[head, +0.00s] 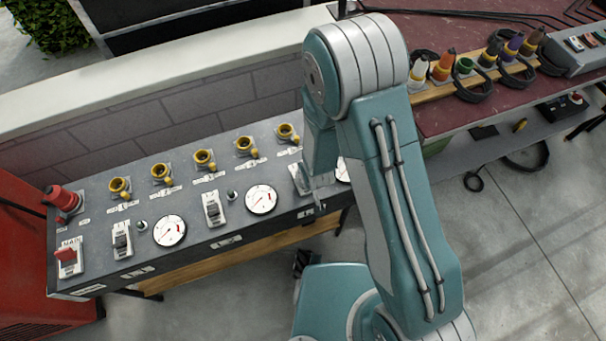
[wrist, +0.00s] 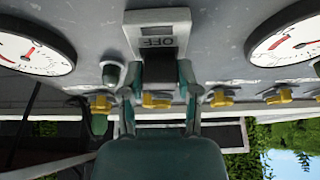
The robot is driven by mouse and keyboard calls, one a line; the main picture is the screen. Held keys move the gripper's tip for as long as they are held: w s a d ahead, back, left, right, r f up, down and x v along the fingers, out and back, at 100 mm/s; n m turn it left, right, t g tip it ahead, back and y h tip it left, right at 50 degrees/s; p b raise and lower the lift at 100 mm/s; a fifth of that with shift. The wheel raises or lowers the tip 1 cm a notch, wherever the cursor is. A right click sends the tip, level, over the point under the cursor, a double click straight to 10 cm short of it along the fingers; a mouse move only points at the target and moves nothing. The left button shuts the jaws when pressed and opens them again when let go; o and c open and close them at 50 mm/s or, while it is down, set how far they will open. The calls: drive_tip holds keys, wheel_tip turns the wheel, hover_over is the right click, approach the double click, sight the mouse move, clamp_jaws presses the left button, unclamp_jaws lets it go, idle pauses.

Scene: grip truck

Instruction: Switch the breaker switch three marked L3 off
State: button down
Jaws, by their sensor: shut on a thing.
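The L3 breaker switch (head: 298,180) is the rightmost of the breaker switches on the grey panel in the head view, partly hidden behind my gripper (head: 314,188). In the wrist view its pale plate (wrist: 158,18) shows the word OFF, upside down, beside the dark lever (wrist: 160,70). My gripper (wrist: 158,88) has one finger on each side of this lever and is shut on it. The teal gripper body covers the area below the lever in the wrist view. The exact lever position is hard to tell.
The L2 breaker (head: 212,210), L1 breaker (head: 122,242) and red MAIN switch (head: 67,256) are further left. Round gauges (head: 260,199) sit between breakers, and several yellow connectors (head: 204,159) line the back. A red-topped bench (head: 450,118) with cables stands right.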

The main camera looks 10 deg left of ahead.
drive_tip(key=shift+s+d+f+t+y, duration=0.3)
drive_tip(key=shift+s+t+y, duration=0.2)
drive_tip(key=shift+t, duration=0.2)
drive_tip(key=shift+c, duration=1.6)
unclamp_jaws()
drive_tip(key=shift+a, duration=0.1)
drive_tip(key=shift+w+r, duration=0.1)
drive_tip(key=shift+s+r, duration=0.2)
drive_tip(key=shift+r, duration=0.25)
drive_tip(key=shift+d+v, duration=0.1)
drive_tip(key=shift+v, duration=1.5)
drive_tip(key=shift+d+v, duration=0.15)
drive_tip(key=shift+v, duration=1.5)
drive_tip(key=shift+s+f, duration=0.1)
drive_tip(key=shift+f, duration=0.1)
